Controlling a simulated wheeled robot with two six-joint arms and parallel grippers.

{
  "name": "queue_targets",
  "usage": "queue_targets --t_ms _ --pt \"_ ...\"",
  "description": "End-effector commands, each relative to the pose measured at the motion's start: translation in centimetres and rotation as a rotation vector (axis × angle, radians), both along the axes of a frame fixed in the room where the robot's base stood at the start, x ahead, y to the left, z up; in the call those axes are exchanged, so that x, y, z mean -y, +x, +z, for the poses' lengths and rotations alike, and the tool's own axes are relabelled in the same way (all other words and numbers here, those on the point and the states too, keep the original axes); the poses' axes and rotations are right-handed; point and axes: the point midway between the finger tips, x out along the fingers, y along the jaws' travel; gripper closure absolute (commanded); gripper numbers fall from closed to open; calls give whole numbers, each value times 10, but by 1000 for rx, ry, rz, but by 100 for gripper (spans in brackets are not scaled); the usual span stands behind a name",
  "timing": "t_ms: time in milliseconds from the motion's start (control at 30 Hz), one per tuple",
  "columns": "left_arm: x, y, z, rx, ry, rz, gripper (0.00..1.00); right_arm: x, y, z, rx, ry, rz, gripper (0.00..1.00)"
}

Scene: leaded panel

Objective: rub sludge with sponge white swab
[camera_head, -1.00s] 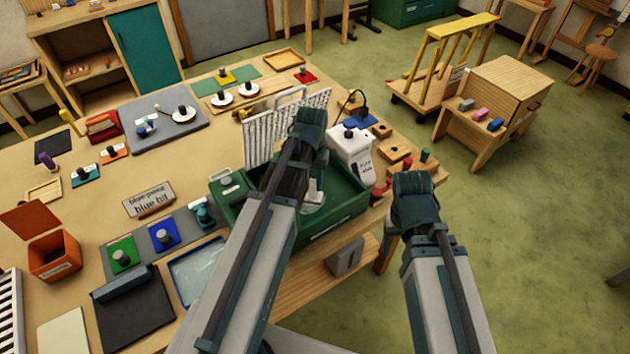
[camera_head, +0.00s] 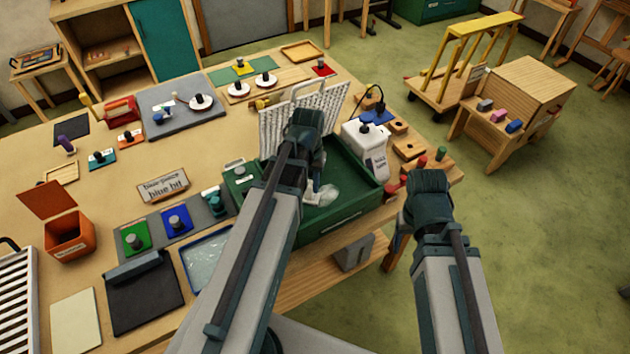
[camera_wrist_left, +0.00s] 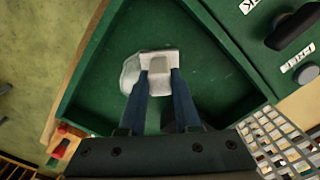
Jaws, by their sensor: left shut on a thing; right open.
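My left gripper (camera_wrist_left: 160,88) is shut on a white sponge swab (camera_wrist_left: 158,70), a pale block on a flat white pad, held low inside the green tray (camera_wrist_left: 95,95). In the head view the swab (camera_head: 312,188) shows just beyond my left wrist. The sludge looks like a pale, see-through blob (camera_head: 328,195) on the tray floor, right beside the swab. In the wrist view the blob (camera_wrist_left: 130,74) lies at the pad's left edge; whether they touch is unclear. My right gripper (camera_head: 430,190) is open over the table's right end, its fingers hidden.
A white wire rack (camera_head: 300,118) stands at the tray's back edge. A white bottle-like container (camera_head: 366,148) is at its back right. Red knobs (camera_head: 392,190) and wooden blocks (camera_head: 408,148) lie to the right. A blue-rimmed tray (camera_head: 188,262) is at the left.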

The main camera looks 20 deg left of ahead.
Motion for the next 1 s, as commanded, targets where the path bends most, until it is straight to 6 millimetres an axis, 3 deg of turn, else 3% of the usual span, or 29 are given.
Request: queue_targets --t_ms 200,567,1000 --pt "-9 -13 1 1 -1 0 100 0 0 1 0 0 0 33" --pt "-9 -11 -2 1 -1 -1 100 0 0 -2 0 0 0 33" --pt "9 13 0 1 -1 -3 100 0 0 0 0 0 0 33"
